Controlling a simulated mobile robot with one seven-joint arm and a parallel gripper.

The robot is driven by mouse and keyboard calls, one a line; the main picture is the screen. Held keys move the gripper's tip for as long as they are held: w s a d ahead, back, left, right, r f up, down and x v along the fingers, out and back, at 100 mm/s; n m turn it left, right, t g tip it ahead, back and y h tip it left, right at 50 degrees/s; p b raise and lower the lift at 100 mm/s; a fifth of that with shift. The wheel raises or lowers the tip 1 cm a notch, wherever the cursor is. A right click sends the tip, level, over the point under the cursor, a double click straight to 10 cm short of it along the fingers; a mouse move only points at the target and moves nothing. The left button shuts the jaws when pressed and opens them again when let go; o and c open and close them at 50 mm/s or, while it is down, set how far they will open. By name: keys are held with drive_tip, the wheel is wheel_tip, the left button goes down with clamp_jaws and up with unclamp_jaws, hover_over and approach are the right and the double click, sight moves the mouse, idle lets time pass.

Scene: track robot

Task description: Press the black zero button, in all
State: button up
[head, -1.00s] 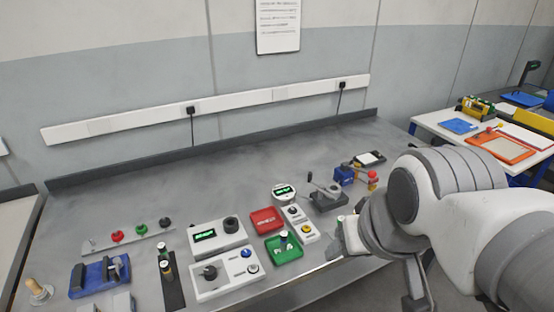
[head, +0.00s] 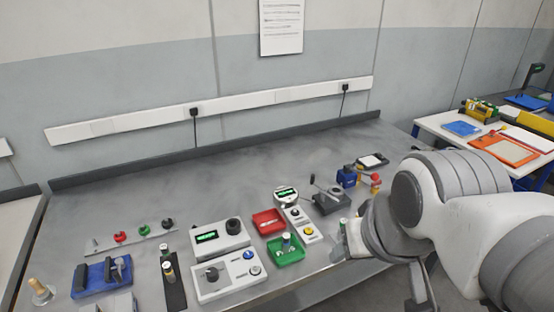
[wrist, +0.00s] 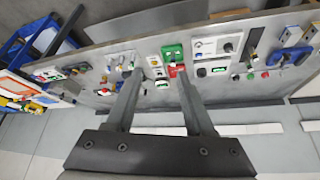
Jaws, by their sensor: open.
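My gripper (head: 343,240) hangs over the bench's front edge in the head view, right of the instruments. In the wrist view my gripper (wrist: 159,76) shows two fingers apart with nothing held between them. A white unit (head: 298,218) with small buttons, one of them yellow, stands left of my gripper, with a round gauge (head: 286,195) with a green display behind it. A dark button (head: 295,212) on the white unit is too small to read, so I cannot tell if it is the zero button. My gripper is apart from it.
A red tray (head: 258,228) and a green tray (head: 275,258) stand beside the white unit. A display box (head: 208,250) and a control box (head: 225,290) stand further left. A lever device (head: 328,203) and a blue vice (head: 347,177) stand behind my gripper. The bench's back (head: 150,200) is clear.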

clamp_jaws()
idle(1.5)
